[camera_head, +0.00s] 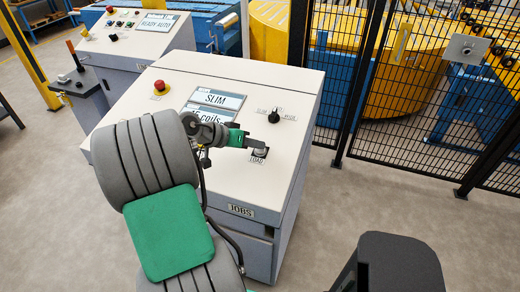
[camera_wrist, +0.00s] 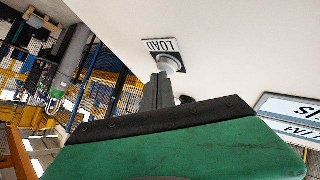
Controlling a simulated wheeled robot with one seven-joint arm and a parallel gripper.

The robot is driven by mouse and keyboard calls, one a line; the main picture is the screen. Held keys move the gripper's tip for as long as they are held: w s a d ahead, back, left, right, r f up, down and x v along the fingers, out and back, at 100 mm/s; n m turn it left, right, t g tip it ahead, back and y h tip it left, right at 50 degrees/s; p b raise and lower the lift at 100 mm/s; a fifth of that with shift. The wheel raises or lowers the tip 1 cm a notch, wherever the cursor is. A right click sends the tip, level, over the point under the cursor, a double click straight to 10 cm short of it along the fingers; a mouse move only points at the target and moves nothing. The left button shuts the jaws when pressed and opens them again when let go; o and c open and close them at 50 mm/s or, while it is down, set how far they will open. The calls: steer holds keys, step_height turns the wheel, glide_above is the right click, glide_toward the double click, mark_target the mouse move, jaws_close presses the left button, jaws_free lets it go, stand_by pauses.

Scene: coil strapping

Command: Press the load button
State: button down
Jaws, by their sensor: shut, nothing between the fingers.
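The load button (camera_head: 260,153) is a pale round button on a dark plate with a LOAD label, near the front right of the JOBS console's white top (camera_head: 290,93). In the wrist view the pale button (camera_wrist: 169,63) stands out beside its LOAD label (camera_wrist: 160,45). My gripper (camera_head: 262,145) is shut and empty, with its dark fingertips at the button. In the wrist view the fingertips (camera_wrist: 160,78) overlap the lower edge of the button. I cannot tell whether they touch it or whether it is pressed in.
A red emergency button (camera_head: 159,86), displays reading SLIM (camera_head: 218,98) and coils, and a black selector knob (camera_head: 274,116) share the console top. A black mesh fence (camera_head: 420,110) stands behind at right. Another console (camera_head: 130,40) is at back left.

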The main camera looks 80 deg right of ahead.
mark_target(255, 159)
steer(key=shift+f, duration=0.3)
steer(key=shift+r, duration=0.1)
stand_by(0.3)
steer(key=shift+a+r+p, duration=0.15)
steer(key=shift+r+p, duration=0.3)
steer(key=shift+r, duration=0.4)
steer(key=r+p, duration=0.1)
steer(key=r, duration=0.1)
steer(key=a+r+p, duration=0.1)
steer(key=r+p, duration=0.1)
steer(key=r, duration=0.1)
stand_by(0.4)
